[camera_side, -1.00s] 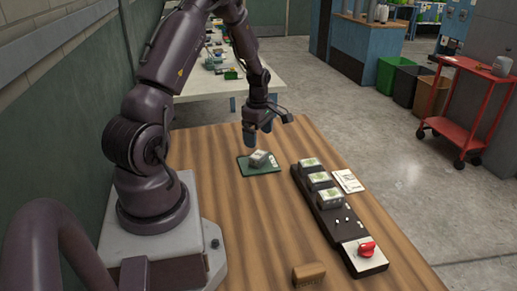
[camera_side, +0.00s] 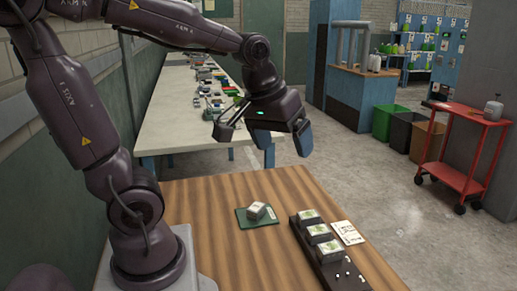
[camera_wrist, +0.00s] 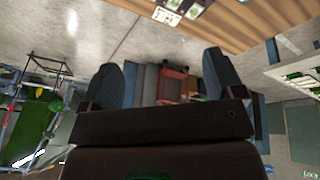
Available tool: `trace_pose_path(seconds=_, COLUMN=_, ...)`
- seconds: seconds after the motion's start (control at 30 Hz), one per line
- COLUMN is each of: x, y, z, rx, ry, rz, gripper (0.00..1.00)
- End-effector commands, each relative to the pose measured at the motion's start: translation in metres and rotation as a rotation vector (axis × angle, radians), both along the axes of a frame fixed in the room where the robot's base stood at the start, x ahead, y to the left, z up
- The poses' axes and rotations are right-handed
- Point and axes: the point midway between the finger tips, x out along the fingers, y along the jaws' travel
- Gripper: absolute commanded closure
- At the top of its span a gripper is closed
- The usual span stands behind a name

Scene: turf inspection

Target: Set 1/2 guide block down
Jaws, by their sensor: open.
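A small grey block with a pale top (camera_side: 255,211) rests on a green mat (camera_side: 270,220) on the wooden table in the side view. It sits slightly turned, and I cannot tell which block is the guide block. My gripper (camera_side: 287,152) is open and empty, high above the far end of the table, away from the blocks. The wrist view shows both fingers spread with nothing between them (camera_wrist: 160,68).
A white printed card (camera_side: 347,232) lies right of the rack. A long white bench (camera_side: 180,124) with many small items stands behind. A red cart (camera_side: 462,150) and bins (camera_side: 404,131) are on the floor to the right. The table's left part is clear.

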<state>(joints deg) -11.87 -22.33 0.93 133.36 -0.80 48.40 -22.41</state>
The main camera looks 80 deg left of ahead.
Motion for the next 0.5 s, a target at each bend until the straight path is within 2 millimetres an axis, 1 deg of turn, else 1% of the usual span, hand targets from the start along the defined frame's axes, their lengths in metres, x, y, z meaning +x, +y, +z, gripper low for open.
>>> trace_pose_path(seconds=0.03, x=-0.013, y=-0.017, z=0.007, rx=0.038, ry=-0.031, rz=-0.129, gripper=0.13)
trace_pose_path(seconds=0.1, x=-0.029, y=-0.033, z=0.012, rx=0.088, ry=-0.059, rz=-0.284, gripper=0.13)
trace_pose_path(seconds=0.2, x=-0.046, y=-0.047, z=0.015, rx=0.146, ry=-0.090, rz=-0.450, gripper=0.13)
trace_pose_path(seconds=0.33, x=-0.057, y=-0.055, z=0.015, rx=0.187, ry=-0.110, rz=-0.562, gripper=0.13)
trace_pose_path(seconds=0.5, x=-0.060, y=-0.057, z=0.015, rx=0.198, ry=-0.113, rz=-0.588, gripper=0.13)
